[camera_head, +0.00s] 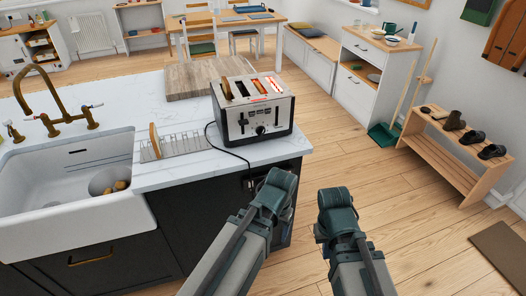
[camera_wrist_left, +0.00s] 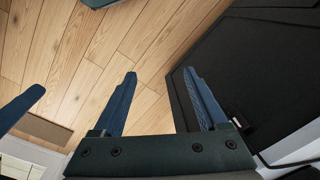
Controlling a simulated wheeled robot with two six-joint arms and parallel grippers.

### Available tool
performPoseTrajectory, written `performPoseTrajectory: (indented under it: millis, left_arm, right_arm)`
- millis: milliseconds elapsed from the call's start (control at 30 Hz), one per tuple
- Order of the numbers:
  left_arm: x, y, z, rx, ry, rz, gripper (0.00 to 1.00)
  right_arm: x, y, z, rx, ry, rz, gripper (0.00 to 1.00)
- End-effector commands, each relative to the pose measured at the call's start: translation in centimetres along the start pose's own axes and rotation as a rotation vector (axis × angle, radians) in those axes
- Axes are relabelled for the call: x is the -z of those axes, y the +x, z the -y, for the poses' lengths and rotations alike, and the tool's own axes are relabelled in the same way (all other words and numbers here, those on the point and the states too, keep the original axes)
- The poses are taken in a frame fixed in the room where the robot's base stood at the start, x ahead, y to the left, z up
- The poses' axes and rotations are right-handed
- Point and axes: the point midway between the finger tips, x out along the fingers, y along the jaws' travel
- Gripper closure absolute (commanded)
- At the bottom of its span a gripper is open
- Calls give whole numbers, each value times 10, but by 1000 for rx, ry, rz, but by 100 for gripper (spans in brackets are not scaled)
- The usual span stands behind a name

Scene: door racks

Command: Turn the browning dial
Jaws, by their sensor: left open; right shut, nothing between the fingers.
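The silver and black toaster (camera_head: 240,119) stands near the counter's corner with its front panel facing me. Bread shows in its top slots, and the right slots glow red. A small dark round dial (camera_head: 260,130) sits low on the front panel, between the levers. My left gripper (camera_head: 281,183) is below and in front of the toaster, apart from it. In the left wrist view its two blue fingers (camera_wrist_left: 161,75) are spread with nothing between them. My right gripper (camera_head: 335,203) is to the right of it, over the floor, shut and empty. Its fingertips are hard to make out.
The white counter (camera_head: 193,172) ends just in front of the toaster, above dark cabinets (camera_head: 110,228). A black cord (camera_head: 222,151) runs from the toaster over the edge. A toast rack (camera_head: 180,143), wooden board (camera_head: 190,80) and sink (camera_head: 60,212) lie left. Open floor (camera_head: 360,165) lies right.

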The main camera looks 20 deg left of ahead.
Motion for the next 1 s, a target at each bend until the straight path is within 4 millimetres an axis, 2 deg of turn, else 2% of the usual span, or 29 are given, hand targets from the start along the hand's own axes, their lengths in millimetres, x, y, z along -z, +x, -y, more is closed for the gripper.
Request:
performPoseTrajectory:
  millis: [33, 100, 300, 433, 567, 667, 767, 867, 1000]
  left_arm:
    - [4, 36, 9, 0, -20, -10, 25]
    - [9, 56, 21, 6, -29, -25, 25]
    - [24, 102, 58, 82, 28, -74, 25]
    - [41, 121, 91, 238, 218, -104, 25]
    - [62, 108, 119, 448, 498, -92, 25]
    - [81, 90, 134, 626, 742, -47, 25]
    - [105, 62, 144, 832, 1019, 44, 25]
    - [132, 27, 145, 1061, 1321, 199, 25]
    - [166, -24, 131, 1351, 1681, 504, 25]
  right_arm:
    - [2, 36, 3, 0, 0, 0, 100]
    - [3, 54, 5, 0, 0, 0, 100]
    - [6, 100, 10, 0, 0, 0, 100]
    - [7, 125, 12, 0, 0, 0, 100]
    - [7, 127, 12, 0, 0, 0, 100]
    - [7, 127, 12, 0, 0, 0, 100]
    - [7, 127, 12, 0, 0, 0, 100]
    - [7, 126, 12, 0, 0, 0, 100]
    - [7, 127, 12, 0, 0, 0, 100]
